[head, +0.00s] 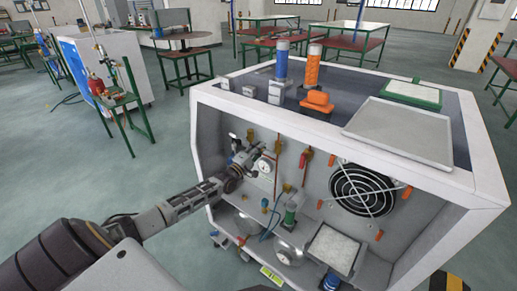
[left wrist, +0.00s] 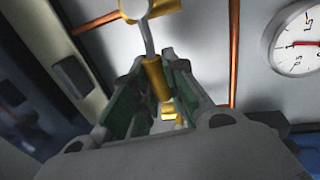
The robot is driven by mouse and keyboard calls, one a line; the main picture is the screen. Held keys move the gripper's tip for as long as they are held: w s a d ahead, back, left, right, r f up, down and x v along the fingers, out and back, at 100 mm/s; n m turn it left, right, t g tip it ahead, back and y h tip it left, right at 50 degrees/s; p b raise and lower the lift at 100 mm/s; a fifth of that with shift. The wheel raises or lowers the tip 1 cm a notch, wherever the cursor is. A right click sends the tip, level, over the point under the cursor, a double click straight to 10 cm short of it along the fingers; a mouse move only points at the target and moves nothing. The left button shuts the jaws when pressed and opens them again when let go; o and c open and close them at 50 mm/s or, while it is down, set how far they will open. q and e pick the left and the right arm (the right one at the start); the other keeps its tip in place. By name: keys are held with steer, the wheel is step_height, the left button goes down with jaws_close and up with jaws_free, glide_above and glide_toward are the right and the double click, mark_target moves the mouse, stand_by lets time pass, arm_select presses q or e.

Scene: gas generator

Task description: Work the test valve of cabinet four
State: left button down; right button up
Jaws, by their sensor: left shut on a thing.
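A white cabinet (head: 203,150) with an open front stands ahead; no number on it is legible. Inside its upper left, my left gripper (head: 243,157) is at a small valve on the back panel. In the left wrist view, the green-padded fingers of my left gripper (left wrist: 155,105) are shut around the yellow-brass end of the valve handle (left wrist: 157,78). The handle's grey stem leads up to a brass valve body (left wrist: 148,8). In the head view the fingers largely hide this valve. My right gripper is not in view.
A white pressure gauge (head: 263,165) is just right of my left gripper; it also shows in the left wrist view (left wrist: 299,42). Copper pipes, more valves (head: 304,159) and a black fan (head: 362,190) are farther right. A shelf with metal bowls (head: 289,253) lies below.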

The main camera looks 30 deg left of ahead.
arm_select(q)
steer(key=shift+f, duration=0.1)
steer(key=c, duration=1.4)
jaws_free()
steer(key=shift+v, duration=6.05)
